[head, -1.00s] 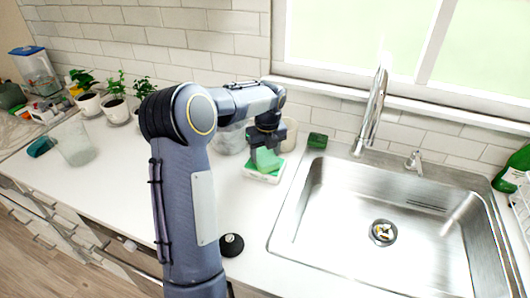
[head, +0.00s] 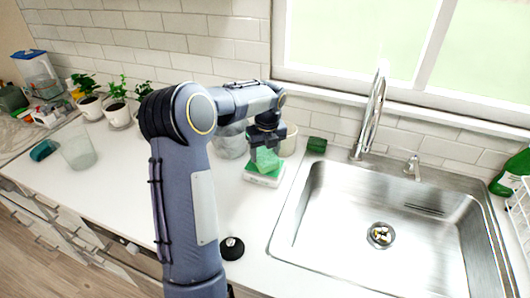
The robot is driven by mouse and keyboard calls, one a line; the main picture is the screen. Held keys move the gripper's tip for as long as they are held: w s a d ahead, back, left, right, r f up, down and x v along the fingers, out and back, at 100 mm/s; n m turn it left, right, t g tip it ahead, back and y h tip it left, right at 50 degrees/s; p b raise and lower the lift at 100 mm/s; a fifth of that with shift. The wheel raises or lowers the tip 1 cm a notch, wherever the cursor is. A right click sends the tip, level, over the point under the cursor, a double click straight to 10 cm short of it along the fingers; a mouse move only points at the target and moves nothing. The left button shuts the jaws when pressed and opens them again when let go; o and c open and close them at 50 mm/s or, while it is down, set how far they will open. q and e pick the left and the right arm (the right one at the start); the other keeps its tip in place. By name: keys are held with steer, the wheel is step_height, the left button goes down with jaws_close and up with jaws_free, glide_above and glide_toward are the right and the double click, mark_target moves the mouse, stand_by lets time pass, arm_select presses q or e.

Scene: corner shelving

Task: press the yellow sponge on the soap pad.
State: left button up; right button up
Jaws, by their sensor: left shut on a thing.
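My left gripper (head: 267,147) points down and is shut on a sponge (head: 266,160). The sponge looks green here; no yellow one shows clearly. A soap pad (head: 261,179), a pale block with a green upper part, lies on the counter left of the sink, directly under the sponge. The sponge is over the pad and appears to be at or very near its top; I cannot tell whether they touch. The gripper fingers hide part of the sponge. My right gripper is not in view.
The steel sink (head: 285,215) is right of the pad, with a tall faucet (head: 372,115) behind. A green block (head: 317,145) sits by the sink's back corner. Clear containers (head: 230,143) stand behind the gripper. Potted plants (head: 117,112) and a glass (head: 77,150) are at left.

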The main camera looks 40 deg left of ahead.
mark_target(264, 153)
arm_select(q)
steer(key=shift+r+p, duration=2)
steer(key=shift+r, duration=0.5)
steer(key=shift+f, duration=0.1)
